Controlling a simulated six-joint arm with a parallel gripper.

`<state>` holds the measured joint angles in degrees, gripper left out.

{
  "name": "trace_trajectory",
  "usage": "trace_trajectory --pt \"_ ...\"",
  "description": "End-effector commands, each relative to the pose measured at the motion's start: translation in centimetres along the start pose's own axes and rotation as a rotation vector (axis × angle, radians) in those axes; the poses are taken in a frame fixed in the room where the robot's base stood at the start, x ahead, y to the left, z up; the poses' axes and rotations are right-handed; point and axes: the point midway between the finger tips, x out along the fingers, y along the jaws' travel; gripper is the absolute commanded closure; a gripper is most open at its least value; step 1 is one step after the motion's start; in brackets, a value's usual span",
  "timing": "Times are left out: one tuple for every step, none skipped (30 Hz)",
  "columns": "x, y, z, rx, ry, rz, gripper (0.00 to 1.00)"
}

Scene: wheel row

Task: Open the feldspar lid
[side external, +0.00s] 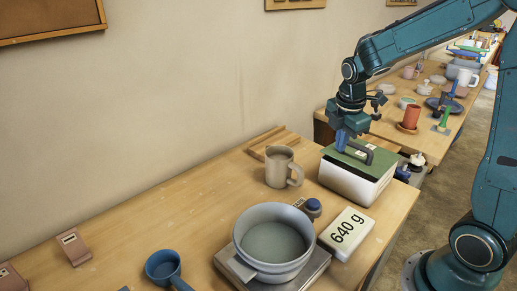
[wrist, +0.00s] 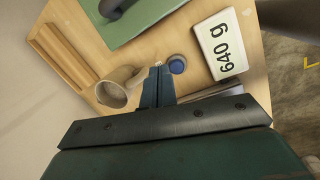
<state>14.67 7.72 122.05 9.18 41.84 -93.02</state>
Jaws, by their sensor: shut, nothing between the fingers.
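A white box (side external: 346,184) stands at the back right of the table in the side view, with a green lid (side external: 333,152) lying flat on it. The lid carries a dark arched handle (side external: 361,149); no readable name shows on it. The green lid also shows at the top left of the wrist view (wrist: 150,18), with part of its handle (wrist: 108,8). My gripper (side external: 341,147) is shut and empty, just over the lid by the handle's left end; I cannot tell whether it touches. Its blue fingers are together in the wrist view (wrist: 158,72).
A beige mug (side external: 279,168) stands left of the box, before a wooden tray (side external: 255,149). A grey pan (side external: 272,245) sits on a metal scale (side external: 308,272), near a blue knob (side external: 313,206) and a "640 g" sign (side external: 347,232).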

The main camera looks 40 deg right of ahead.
Motion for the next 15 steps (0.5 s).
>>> trace_trajectory --pt "-1.2 -0.6 -0.5 0.05 0.01 0.022 1.0" --pt "-1.8 -0.9 -0.7 0.084 0.016 0.03 1.0" --pt "-2.6 -1.4 -1.0 0.129 0.024 0.042 1.0" --pt "-3.1 -1.8 -1.2 0.163 0.031 0.051 1.0" --pt "-3.7 -2.1 -1.4 0.197 0.038 0.06 1.0" --pt "-4.4 -2.7 -1.7 0.241 0.049 0.069 1.0" --pt "-4.9 -3.1 -1.9 0.273 0.057 0.077 1.0" --pt "-5.4 -3.5 -2.1 0.306 0.065 0.083 1.0" --pt "-6.0 -4.0 -2.4 0.351 0.077 0.093 1.0" --pt "-6.5 -4.5 -2.5 0.384 0.086 0.101 1.0" --pt "-6.9 -4.9 -2.7 0.417 0.095 0.106 1.0" --pt "-7.5 -5.5 -2.9 0.461 0.108 0.113 1.0" --pt "-7.9 -6.0 -3.1 0.494 0.119 0.118 1.0" --pt "-8.3 -6.5 -3.3 0.526 0.129 0.123 1.0" --pt "-8.8 -7.1 -3.5 0.57 0.144 0.129 1.0"
